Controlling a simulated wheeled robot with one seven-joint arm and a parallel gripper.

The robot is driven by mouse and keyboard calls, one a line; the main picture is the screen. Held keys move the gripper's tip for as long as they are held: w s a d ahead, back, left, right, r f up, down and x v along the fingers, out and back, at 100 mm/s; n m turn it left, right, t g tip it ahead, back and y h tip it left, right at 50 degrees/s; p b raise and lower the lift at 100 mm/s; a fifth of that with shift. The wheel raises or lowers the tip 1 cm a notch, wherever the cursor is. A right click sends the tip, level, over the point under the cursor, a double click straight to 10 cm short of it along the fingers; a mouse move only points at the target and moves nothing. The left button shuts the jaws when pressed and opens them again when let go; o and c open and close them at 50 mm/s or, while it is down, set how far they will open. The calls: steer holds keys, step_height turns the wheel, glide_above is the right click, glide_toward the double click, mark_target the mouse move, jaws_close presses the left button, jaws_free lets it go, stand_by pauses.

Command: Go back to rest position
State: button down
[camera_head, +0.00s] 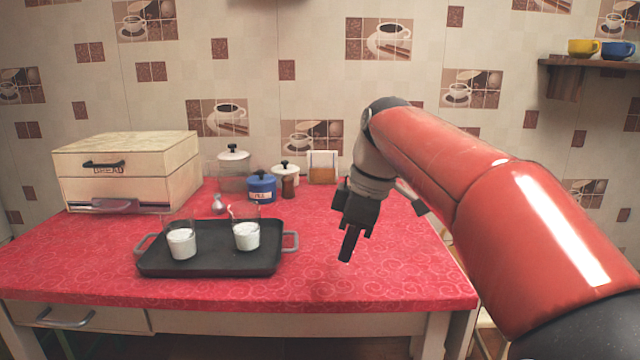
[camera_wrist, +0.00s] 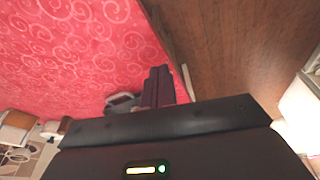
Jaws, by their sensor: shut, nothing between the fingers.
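My gripper (camera_head: 347,246) hangs over the right part of the red oilcloth counter (camera_head: 340,280), with its fingers pointing down. The fingers are shut together with nothing between them. In the wrist view the closed fingers (camera_wrist: 157,86) show above the dark gripper body, near the counter's edge. My red arm reaches in from the right. The gripper is to the right of a black tray (camera_head: 210,265) and apart from it. Two glasses with white contents, a left glass (camera_head: 181,243) and a right glass (camera_head: 246,235), stand upright on the tray.
A wooden bread box (camera_head: 125,170) stands at the back left. A blue canister (camera_head: 262,188), a glass jar (camera_head: 233,172) and other small containers stand along the back. A wall shelf (camera_head: 590,64) with a yellow cup (camera_head: 583,47) is at upper right. The counter's front right is clear.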

steer(key=s+d+f+m+t+h, duration=0.1)
steer(key=s+d+f+m, duration=0.2)
steer(key=s+f+m, duration=0.1)
steer(key=s+d+f+m+t+h, duration=0.1)
steer(key=s+d+f+m, duration=0.3)
steer(key=s, duration=0.5)
steer(key=s+d+f+m+t, duration=0.2)
steer(key=s+d+f+m, duration=0.1)
steer(key=s+f+m, duration=0.3)
steer(key=shift+s+d+f+m+t+h, duration=0.25)
steer(key=shift+s+d+m+t+h, duration=0.15)
steer(key=shift+s+m, duration=0.25)
steer(key=shift+w, duration=0.1)
